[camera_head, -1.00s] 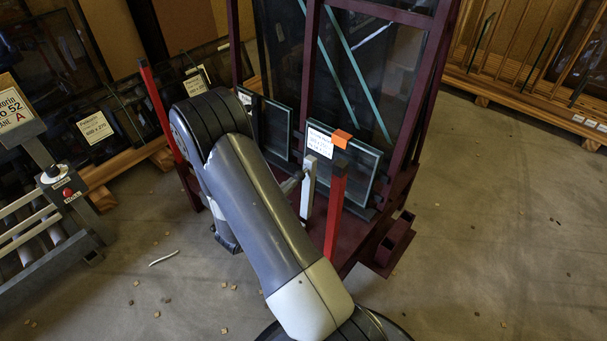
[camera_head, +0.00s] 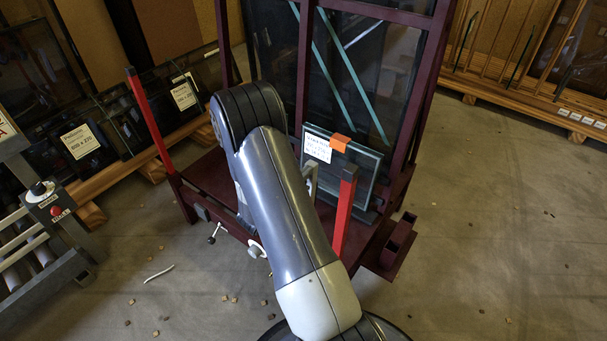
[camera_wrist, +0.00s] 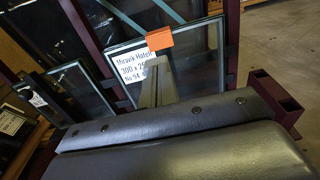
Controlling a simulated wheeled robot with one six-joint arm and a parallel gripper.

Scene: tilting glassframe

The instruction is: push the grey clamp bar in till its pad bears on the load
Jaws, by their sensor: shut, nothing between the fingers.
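The load is a stack of glass sheets (camera_head: 360,174) with a white label and an orange corner tag, leaning on the dark red frame. It also shows in the wrist view (camera_wrist: 203,65). My gripper (camera_wrist: 150,122) shows as a dark grey body across the bottom, shut and empty, close to the bar. Pad contact with the glass cannot be told.
A red post (camera_head: 345,210) stands right of the clamp bar, and another red post (camera_head: 148,122) stands at the left. A roller stand with a red button (camera_head: 56,210) is at the left edge. Wooden racks line the back. The floor at right is mostly clear.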

